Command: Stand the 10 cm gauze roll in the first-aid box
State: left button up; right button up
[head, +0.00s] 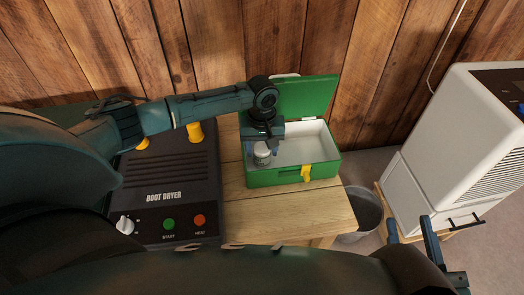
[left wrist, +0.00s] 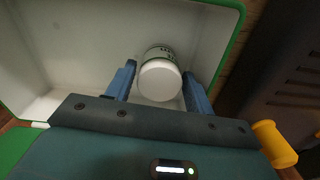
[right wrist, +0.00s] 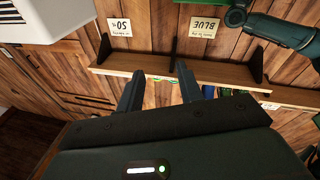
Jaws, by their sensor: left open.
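The gauze roll (head: 262,155) is a short white cylinder with printed marking. It stands upright in the front left corner of the open green first-aid box (head: 275,178), which has a white interior. My left gripper (head: 264,140) is over that corner. In the left wrist view the roll (left wrist: 160,80) lies between the two open fingers, with a visible gap to each side. The underside of the roll is hidden. My right gripper (head: 409,222) is open and empty at the lower right, far from the box; the right wrist view also shows its spread fingers (right wrist: 160,70).
A black boot dryer (head: 165,180) with yellow posts (head: 195,132) stands left of the box on the wooden table (head: 300,213). The box's lid (head: 310,95) is raised at the back. A grey bucket (head: 362,212) and a white cabinet (head: 440,150) stand to the right.

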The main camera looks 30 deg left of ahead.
aim_at(262, 148)
pick_arm(q)
notch_tip(262, 148, up, 9)
jog(key=p, duration=0.3)
jog(key=shift+r, duration=0.2)
pick_arm(e)
jog(key=d+m+g+h, duration=0.1)
jog(key=f+m+g+h, duration=0.1)
jog(key=shift+d+h, duration=0.35)
jog(key=shift+h, duration=0.05)
jog(key=shift+f, duration=0.1)
